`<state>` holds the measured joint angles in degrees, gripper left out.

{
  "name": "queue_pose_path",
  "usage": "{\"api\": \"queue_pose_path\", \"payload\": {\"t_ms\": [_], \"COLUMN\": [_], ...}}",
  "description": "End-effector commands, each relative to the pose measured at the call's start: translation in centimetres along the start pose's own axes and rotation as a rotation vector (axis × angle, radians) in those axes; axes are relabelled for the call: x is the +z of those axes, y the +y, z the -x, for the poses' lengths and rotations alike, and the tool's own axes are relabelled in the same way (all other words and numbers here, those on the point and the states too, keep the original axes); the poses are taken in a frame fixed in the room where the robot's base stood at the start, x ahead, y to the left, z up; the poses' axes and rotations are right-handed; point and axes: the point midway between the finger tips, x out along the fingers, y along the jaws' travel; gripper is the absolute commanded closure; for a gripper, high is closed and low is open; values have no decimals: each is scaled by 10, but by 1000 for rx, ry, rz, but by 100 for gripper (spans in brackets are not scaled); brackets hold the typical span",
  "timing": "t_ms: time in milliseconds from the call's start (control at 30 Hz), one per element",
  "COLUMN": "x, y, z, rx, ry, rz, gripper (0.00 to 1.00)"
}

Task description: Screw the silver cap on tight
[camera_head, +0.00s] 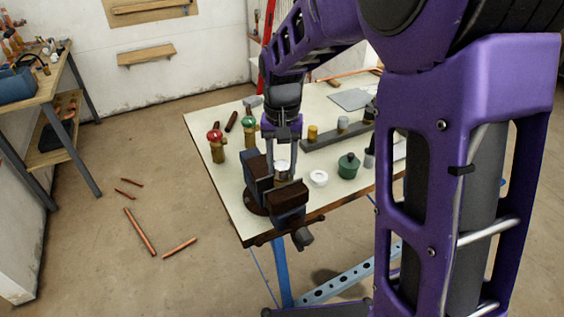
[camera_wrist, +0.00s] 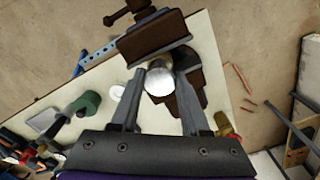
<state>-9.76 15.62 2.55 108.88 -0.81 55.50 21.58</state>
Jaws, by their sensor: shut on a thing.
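In the head view the silver cap (camera_head: 282,165) shows just below my fingertips, at the vise (camera_head: 258,170). My gripper (camera_wrist: 158,75) has one finger on each side of the cap and is shut on it. In the head view my gripper (camera_head: 282,155) points straight down over the vise. The vise (camera_wrist: 155,38) also fills the upper middle of the wrist view.
The vise stands at the near corner of the workbench (camera_head: 235,205). Valves with a red handle (camera_head: 217,145) and a green handle (camera_head: 250,130) stand to its left. A white ring (camera_head: 319,178) and a green pot (camera_head: 348,166) are to its right. A dark rack (camera_head: 325,138) lies behind.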

Motion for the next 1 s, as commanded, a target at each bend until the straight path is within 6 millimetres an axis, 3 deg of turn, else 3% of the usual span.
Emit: {"api": "queue_pose_path", "payload": {"t_ms": [500, 867, 900, 1000], "x": [0, 0, 0, 0], "y": [0, 0, 0, 0], "z": [0, -1, -1, -1], "rx": [0, 0, 0, 0], "ry": [1, 0, 0, 0], "rz": [-694, -801, -800, -799], "gripper": [100, 100, 51, 36]}}
